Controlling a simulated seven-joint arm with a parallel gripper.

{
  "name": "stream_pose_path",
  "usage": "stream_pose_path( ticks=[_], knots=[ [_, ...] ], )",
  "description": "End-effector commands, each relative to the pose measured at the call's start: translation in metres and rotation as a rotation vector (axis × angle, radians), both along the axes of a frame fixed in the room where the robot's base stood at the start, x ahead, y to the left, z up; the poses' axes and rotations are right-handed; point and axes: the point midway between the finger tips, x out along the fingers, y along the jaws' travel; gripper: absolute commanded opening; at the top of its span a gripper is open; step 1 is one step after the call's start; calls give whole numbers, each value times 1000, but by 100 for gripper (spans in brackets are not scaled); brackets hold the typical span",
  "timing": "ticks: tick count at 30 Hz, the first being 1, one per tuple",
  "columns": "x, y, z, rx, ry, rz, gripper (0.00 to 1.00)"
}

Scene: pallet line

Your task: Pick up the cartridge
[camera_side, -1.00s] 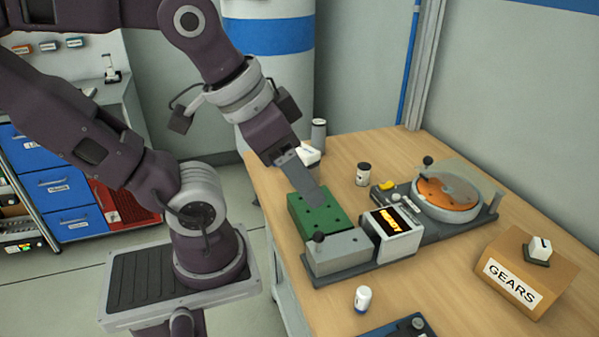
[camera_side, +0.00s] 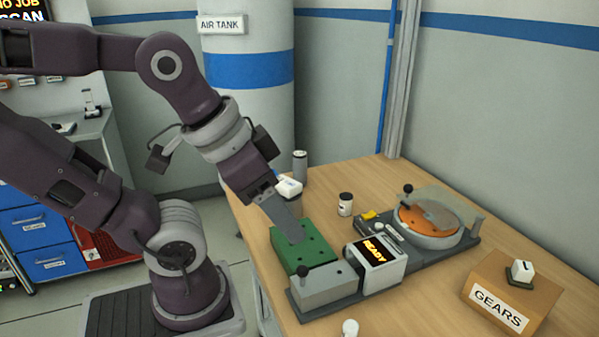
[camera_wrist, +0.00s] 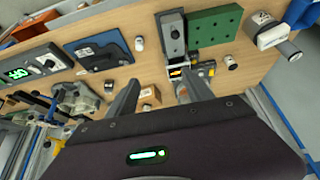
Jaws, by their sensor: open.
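No object is labelled as the cartridge, and I cannot tell which it is. A white blocky piece (camera_side: 290,187) sits on a dark holder beside my gripper. Small cylinders are a dark, white-capped one (camera_side: 345,204), a grey one (camera_side: 300,165) and a white one (camera_side: 350,328), cut by the bottom edge. My gripper (camera_side: 290,232) points down in front of the green block (camera_side: 312,257) in the side view; its height is unclear. In the wrist view my gripper (camera_wrist: 160,92) shows two fingers apart, with nothing visibly held between them.
A grey fixture (camera_side: 325,288) with a READY display (camera_side: 376,251) adjoins the green block. A round orange turntable (camera_side: 432,218) stands behind it. A GEARS box (camera_side: 510,297) sits at right. The wrist view shows a blue device (camera_wrist: 100,50).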

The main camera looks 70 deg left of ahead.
Motion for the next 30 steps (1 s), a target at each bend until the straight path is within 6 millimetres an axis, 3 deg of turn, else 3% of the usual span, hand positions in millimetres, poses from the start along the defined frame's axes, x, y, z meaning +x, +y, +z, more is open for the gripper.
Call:
stream_pose_path(
  ticks=[5,7,17,20,26,30],
  knots=[
    [0,0,0,0,0,0,60],
    [0,0,0,0,0,0,68],
    [6,8,-1,36,19,-4,68],
    [29,45,-6,196,109,-37,68],
    [105,188,-30,702,461,-258,68],
    [160,296,-65,1022,760,-546,68]
  ],
)
